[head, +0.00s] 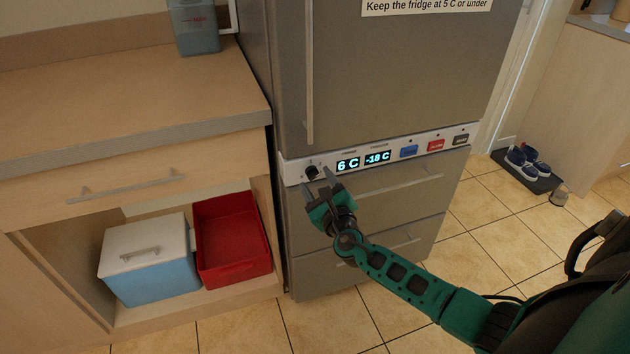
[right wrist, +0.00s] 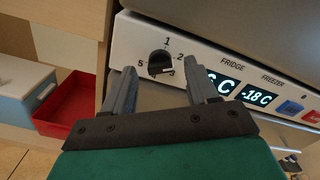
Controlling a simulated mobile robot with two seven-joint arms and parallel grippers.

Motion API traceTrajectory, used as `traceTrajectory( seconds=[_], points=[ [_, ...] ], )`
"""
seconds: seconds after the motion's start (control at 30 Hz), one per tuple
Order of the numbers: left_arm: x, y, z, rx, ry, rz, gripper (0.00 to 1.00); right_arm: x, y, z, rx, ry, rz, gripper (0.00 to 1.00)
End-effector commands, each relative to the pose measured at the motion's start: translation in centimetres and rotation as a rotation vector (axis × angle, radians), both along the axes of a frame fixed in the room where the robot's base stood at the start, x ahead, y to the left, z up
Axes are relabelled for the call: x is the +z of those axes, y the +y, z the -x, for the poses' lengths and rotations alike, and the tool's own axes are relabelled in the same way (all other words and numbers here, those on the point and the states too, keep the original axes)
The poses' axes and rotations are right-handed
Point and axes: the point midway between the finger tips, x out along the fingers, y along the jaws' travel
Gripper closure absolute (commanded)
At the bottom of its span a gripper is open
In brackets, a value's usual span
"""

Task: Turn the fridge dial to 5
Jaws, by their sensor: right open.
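The fridge dial (head: 311,173) is a small black knob at the left end of the white control strip (head: 292,171). In the right wrist view the dial (right wrist: 160,62) has 1 above it, 2 at its right and 5 at its left. Its lower side is dark and I cannot tell its setting surely. The fridge display (head: 347,165) reads 6 C. My right gripper (head: 317,181) is open just in front of the dial; in the right wrist view its fingers (right wrist: 159,70) stand to either side of the knob, apart from it. My left gripper is not in view.
The freezer display (head: 377,157) reads -18 C. Blue (head: 409,151), red (head: 436,145) and dark (head: 461,139) buttons sit further right. A cabinet at the left holds a blue box (head: 150,270) and a red bin (head: 233,270). Shoes (head: 528,161) lie on a mat at the right.

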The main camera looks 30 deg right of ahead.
Motion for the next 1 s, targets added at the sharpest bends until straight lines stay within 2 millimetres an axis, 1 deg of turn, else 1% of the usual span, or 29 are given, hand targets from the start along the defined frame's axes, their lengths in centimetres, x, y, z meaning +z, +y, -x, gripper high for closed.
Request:
traceTrajectory(
  seconds=[0.03, 0.1, 0.2, 0.53, 0.57, 1.0],
  points=[
    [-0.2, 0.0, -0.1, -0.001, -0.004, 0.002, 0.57, -0.1, -0.2, -0.7, 0.0, -0.002, -0.001, 0.42],
    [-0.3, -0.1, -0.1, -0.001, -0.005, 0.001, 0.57, -0.1, -0.3, -1.4, 0.001, -0.001, -0.001, 0.42],
    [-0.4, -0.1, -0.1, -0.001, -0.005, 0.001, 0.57, -0.1, -0.5, -1.9, 0.0, 0.0, 0.0, 0.42],
    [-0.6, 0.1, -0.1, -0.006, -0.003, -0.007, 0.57, 0.0, -0.5, -2.2, 0.0, 0.0, -0.001, 0.42],
    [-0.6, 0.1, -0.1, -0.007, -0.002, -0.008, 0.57, 0.0, -0.5, -2.2, 0.001, 0.0, -0.001, 0.44],
    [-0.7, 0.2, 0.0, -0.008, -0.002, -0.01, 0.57, 0.0, -0.5, -2.2, 0.001, 0.0, -0.001, 0.86]
  ],
)
